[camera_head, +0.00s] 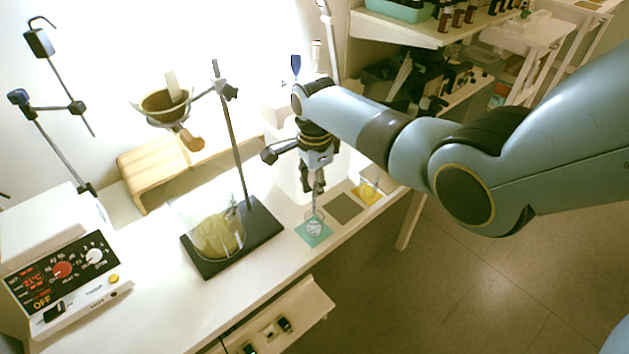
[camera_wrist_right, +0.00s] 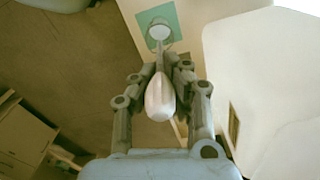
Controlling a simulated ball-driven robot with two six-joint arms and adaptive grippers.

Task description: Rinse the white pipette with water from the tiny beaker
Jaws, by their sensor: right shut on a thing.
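My right gripper (camera_head: 314,190) points down over the front right of the bench. It is shut on the white pipette, whose pale bulb (camera_wrist_right: 160,98) sits between the fingers in the right wrist view. Below the fingers the pipette's thin stem (camera_head: 314,204) runs down towards the tiny beaker (camera_head: 315,227). The beaker is small, clear and upright on a teal mat (camera_head: 303,235); it also shows beyond the bulb in the wrist view (camera_wrist_right: 158,32). I cannot tell whether the pipette tip is inside the beaker or just above it. My left gripper is not in view.
A bare grey mat (camera_head: 345,208) and a yellow mat with a small vessel (camera_head: 369,188) lie to the right. A dark stand base (camera_head: 262,232) with a large beaker (camera_head: 218,235) is on the left. A white box (camera_head: 286,172) stands close behind. The bench edge is near.

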